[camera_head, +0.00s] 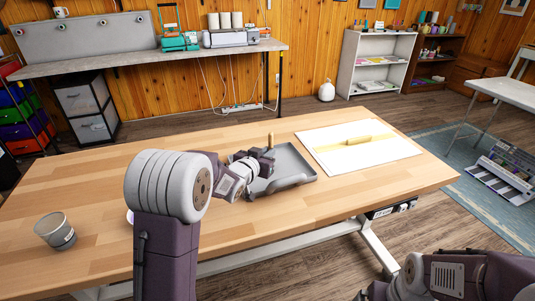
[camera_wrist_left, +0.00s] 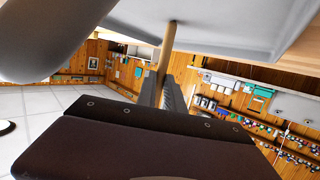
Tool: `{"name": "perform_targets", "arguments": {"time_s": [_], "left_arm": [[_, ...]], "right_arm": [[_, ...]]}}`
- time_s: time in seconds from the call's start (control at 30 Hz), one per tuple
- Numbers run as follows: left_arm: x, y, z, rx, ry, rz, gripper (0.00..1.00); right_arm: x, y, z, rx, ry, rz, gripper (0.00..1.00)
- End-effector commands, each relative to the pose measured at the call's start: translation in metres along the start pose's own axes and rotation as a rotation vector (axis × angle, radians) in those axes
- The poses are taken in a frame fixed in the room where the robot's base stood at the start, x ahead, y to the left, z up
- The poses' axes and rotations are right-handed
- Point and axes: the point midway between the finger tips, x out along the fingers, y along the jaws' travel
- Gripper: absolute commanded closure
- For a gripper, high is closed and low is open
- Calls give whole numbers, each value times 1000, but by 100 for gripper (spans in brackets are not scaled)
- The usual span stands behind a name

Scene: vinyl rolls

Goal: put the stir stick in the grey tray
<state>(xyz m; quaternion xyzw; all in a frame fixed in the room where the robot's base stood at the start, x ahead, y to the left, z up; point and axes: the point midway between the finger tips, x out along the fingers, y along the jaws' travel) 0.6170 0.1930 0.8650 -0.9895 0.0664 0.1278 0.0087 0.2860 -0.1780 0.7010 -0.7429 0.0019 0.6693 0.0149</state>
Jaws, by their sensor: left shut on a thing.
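The stir stick (camera_head: 270,140) is a thin wooden stick. In the head view its upper end stands up above my left gripper (camera_head: 262,156). The gripper is over the left part of the grey tray (camera_head: 299,181), a shallow tray on the wooden table. In the left wrist view the fingers of my left gripper (camera_wrist_left: 168,95) are shut on the stick (camera_wrist_left: 166,52). The stick's far end lies against the grey tray surface (camera_wrist_left: 225,22) in that picture; whether it touches, I cannot tell. My right gripper is out of view; only part of that arm shows at lower right.
A grey cup (camera_head: 55,231) stands at the table's left end. A white board (camera_head: 395,152) with a yellowish strip and a wooden handle lies right of the tray. The table front (camera_head: 330,207) is bare. A white rim shows partly behind my left arm.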

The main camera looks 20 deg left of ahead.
Motion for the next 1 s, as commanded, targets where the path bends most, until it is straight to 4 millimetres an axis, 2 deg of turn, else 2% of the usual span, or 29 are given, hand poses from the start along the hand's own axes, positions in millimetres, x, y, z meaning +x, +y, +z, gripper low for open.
{"name": "perform_targets", "arguments": {"time_s": [0.03, 0.1, 0.37, 0.47, 0.57, 0.9, 1.0], "left_arm": [[0, 0, 2, 0, 0, 0, 82], [0, 0, 1, 0, 0, 0, 66], [0, 0, 1, 0, 0, 0, 66], [-2, 0, -6, 0, 0, 0, 66], [-16, -1, -4, 0, -1, -1, 66], [-99, -1, -5, -1, 0, -3, 66], [-113, -1, -4, 0, 0, -2, 66]], "right_arm": [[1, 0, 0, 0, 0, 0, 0], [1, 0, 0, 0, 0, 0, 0], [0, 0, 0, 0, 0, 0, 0], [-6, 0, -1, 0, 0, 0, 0], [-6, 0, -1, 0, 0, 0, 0], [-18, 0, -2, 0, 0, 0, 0], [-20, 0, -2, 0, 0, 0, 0]]}}
